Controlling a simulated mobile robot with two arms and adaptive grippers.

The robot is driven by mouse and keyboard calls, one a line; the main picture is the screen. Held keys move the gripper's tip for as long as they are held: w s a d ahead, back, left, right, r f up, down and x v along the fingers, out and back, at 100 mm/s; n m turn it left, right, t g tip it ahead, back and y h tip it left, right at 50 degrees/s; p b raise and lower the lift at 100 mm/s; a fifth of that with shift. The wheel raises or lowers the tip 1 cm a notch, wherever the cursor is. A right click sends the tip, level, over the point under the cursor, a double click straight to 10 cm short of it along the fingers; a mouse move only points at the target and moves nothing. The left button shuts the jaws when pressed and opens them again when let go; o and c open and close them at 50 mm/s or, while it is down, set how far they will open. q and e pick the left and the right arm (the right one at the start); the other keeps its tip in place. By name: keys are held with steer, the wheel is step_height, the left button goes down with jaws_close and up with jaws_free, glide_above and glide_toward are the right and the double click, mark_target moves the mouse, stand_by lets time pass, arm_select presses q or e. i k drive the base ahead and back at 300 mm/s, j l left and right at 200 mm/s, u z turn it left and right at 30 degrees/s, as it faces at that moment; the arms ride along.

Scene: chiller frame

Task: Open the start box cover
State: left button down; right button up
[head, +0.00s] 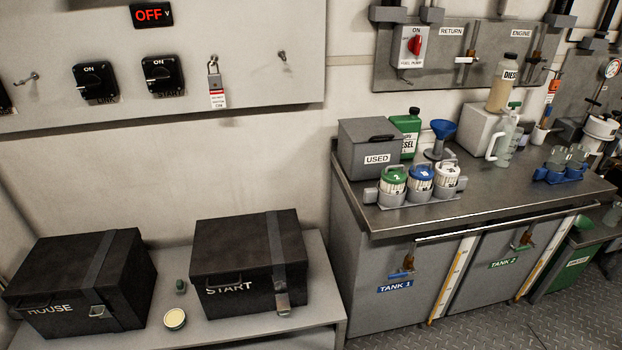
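The start box (238,292) is a black box with the white word START on its front, on a grey bench at the lower middle of the head view. Its black cover (232,241) is down on the box. A grey strap (276,255) runs over the cover near its right side and down the front. A metal buckle (282,297) sits at the strap's lower front end. Whether the buckle is latched is too small to tell. Neither of my grippers is in view.
A similar black HOUSE box (75,285) stands left on the bench (240,328). A small green object (181,287) and a round cream-topped tin (175,319) sit between the boxes. A steel counter (420,216) with bottles and jars stands right. Switches hang on the wall panel above.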

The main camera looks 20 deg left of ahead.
mark_target(238, 247)
steer(key=u, duration=1.15)
